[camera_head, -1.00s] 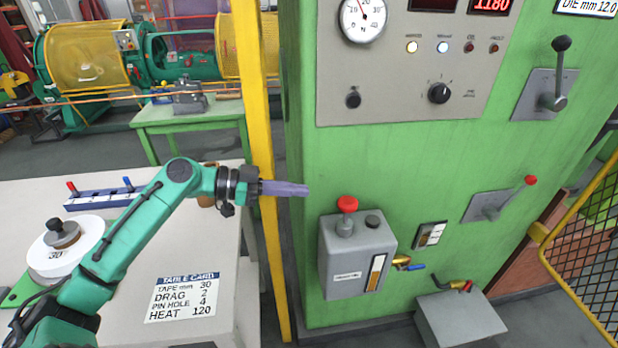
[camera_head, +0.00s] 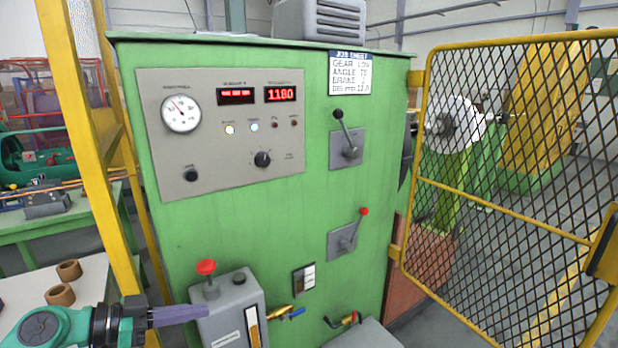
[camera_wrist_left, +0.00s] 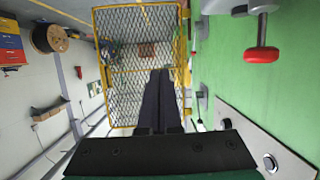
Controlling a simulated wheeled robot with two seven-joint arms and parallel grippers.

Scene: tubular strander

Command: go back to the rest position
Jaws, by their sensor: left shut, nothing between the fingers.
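My left gripper (camera_head: 180,315) is at the lower left of the head view, its purple-grey fingers together and empty. They point right, in front of the grey box (camera_head: 232,312) with the red knob (camera_head: 206,267). In the left wrist view the dark shut fingers (camera_wrist_left: 162,100) point toward a mesh gate, with nothing between them. The green control cabinet (camera_head: 230,225) fills the middle of the head view. My right gripper is not in either view.
A yellow post (camera_head: 85,140) stands left of the cabinet. A pale table (camera_head: 95,290) with two brown rings (camera_head: 60,294) is at the lower left. A yellow mesh gate (camera_head: 510,180) is at the right. Levers (camera_head: 352,232) stick out of the cabinet front.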

